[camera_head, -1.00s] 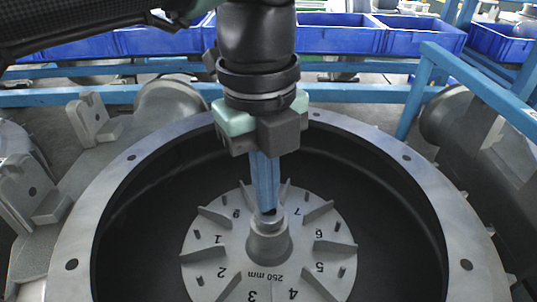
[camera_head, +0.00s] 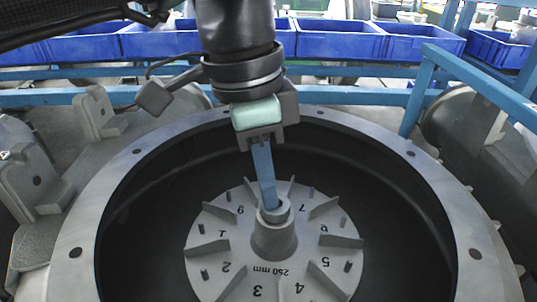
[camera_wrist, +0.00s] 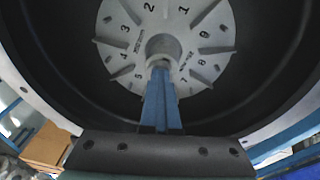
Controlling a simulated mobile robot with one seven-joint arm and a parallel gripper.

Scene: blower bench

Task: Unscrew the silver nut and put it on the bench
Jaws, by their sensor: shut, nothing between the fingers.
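The silver nut (camera_head: 284,212) appears as a grey collar on top of the hub at the centre of the numbered impeller (camera_head: 222,247). The impeller lies inside a round, dark housing. My gripper (camera_head: 269,207) points down at the hub, its long blue fingers together and slightly tilted. The fingertips reach the top of the nut; I cannot tell whether they touch it. In the wrist view, my gripper (camera_wrist: 159,68) ends at the hub (camera_wrist: 160,43), and the fingers hide part of it. The jaws are shut with nothing between them.
The housing's wide metal rim (camera_head: 120,188) with bolt holes surrounds the impeller. A blue rail (camera_head: 440,75) stands at the right. Blue bins (camera_head: 340,38) line the back. Grey metal brackets (camera_head: 35,180) stand at the left. Cardboard-coloured boxes (camera_wrist: 48,145) show in the wrist view.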

